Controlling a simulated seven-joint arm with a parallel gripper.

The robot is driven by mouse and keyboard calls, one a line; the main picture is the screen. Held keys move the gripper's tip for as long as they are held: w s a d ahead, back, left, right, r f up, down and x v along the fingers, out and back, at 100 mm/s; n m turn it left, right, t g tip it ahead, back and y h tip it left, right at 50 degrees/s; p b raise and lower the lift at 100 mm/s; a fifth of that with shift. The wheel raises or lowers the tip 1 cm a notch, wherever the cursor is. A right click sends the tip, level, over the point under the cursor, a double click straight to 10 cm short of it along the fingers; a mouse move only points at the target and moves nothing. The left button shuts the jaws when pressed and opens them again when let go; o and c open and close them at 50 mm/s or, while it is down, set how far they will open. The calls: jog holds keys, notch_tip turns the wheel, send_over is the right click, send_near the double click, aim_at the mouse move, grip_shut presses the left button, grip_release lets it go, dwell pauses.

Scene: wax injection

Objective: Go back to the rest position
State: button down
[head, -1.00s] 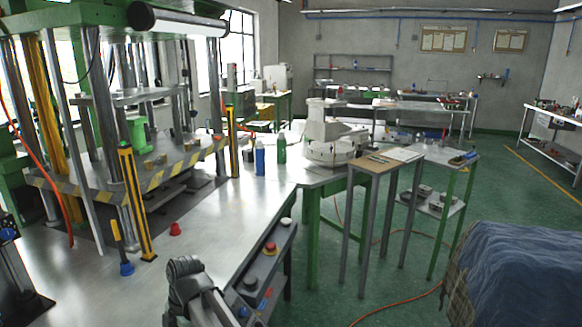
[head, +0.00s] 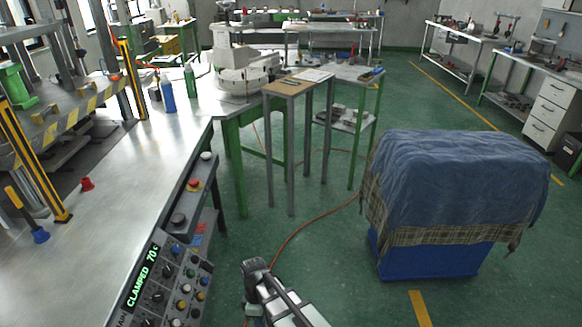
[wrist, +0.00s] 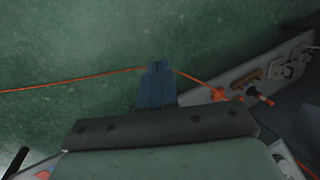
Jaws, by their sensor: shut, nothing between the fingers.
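My gripper shows in the wrist view (wrist: 157,68), its dark fingers together and empty. It is above the green floor (wrist: 70,50), clear of any object. In the head view a grey part of my arm (head: 268,290) rises from the bottom edge. It is over the floor, to the right of the control panel on the table's front side. I cannot make out the fingertips in the head view.
The metal table (head: 130,190) and control panel (head: 165,285), reading "CLAMPED 70", are at left. A covered blue box (head: 450,185) stands at right. An orange hose (head: 300,228) crosses the floor. Blue (head: 167,94) and green (head: 190,80) bottles stand on the table.

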jog(key=s+d+f+m+g, duration=0.1)
jog(key=s+d+f+m, duration=0.7)
jog(key=s+d, duration=0.3)
jog(key=s+d+f+m+g, duration=0.2)
jog(key=s+d+f+m, duration=0.6)
jog(key=s+d, duration=0.3)
jog(key=d+f, duration=0.1)
jog(key=d, duration=0.3)
jog(key=shift+s+d+f+m+y, duration=0.2)
jog(key=shift+s+d+m+y, duration=0.1)
jog(key=shift+d, duration=0.1)
